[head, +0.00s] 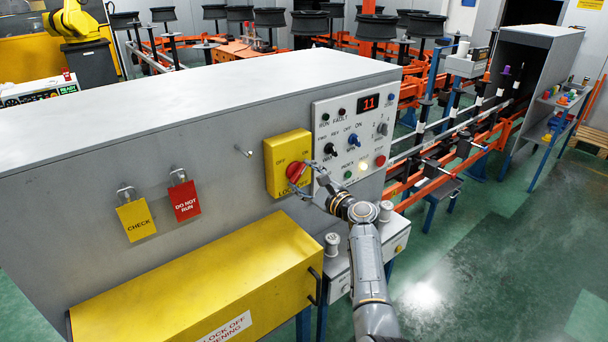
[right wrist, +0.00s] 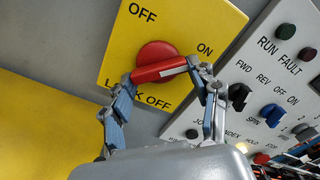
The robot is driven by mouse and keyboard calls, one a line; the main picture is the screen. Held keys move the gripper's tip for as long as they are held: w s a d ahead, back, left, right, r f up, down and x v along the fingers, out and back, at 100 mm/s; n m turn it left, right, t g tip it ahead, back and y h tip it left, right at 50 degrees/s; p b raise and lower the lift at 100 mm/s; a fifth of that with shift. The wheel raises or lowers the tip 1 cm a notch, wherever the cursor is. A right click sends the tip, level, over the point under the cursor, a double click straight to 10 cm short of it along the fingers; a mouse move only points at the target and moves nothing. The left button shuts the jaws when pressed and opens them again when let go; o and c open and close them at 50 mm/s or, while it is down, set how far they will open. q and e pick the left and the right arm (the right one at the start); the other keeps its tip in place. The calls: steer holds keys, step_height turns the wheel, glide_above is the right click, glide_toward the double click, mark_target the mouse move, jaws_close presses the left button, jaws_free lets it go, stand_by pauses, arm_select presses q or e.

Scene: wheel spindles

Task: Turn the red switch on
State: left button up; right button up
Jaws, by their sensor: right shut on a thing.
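The red switch (head: 295,171) is a round rotary knob with a raised bar on a yellow plate (head: 275,182) marked OFF, ON and LOCK OFF. In the right wrist view the red bar (right wrist: 160,69) carries a white line and lies at a slant, its right end toward the word ON. My right gripper (head: 302,182) is at the switch. Its fingers (right wrist: 158,76) are at the two ends of the bar, shut on it, and partly hide the ends. The LOCK OFF lettering is partly covered by a finger. My left gripper is not in view.
A control panel (head: 322,120) with knobs, lamps and a display reading 11 is right of the plate. A peg (head: 243,151) and hanging yellow (head: 136,220) and red (head: 185,201) tags are to the left. A yellow box (head: 200,290) juts out below.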

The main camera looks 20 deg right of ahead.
steer(key=shift+f, duration=0.1)
stand_by(0.4)
steer(key=o, duration=1.1)
steer(key=shift+o, duration=0.2)
steer(key=v, duration=1.2)
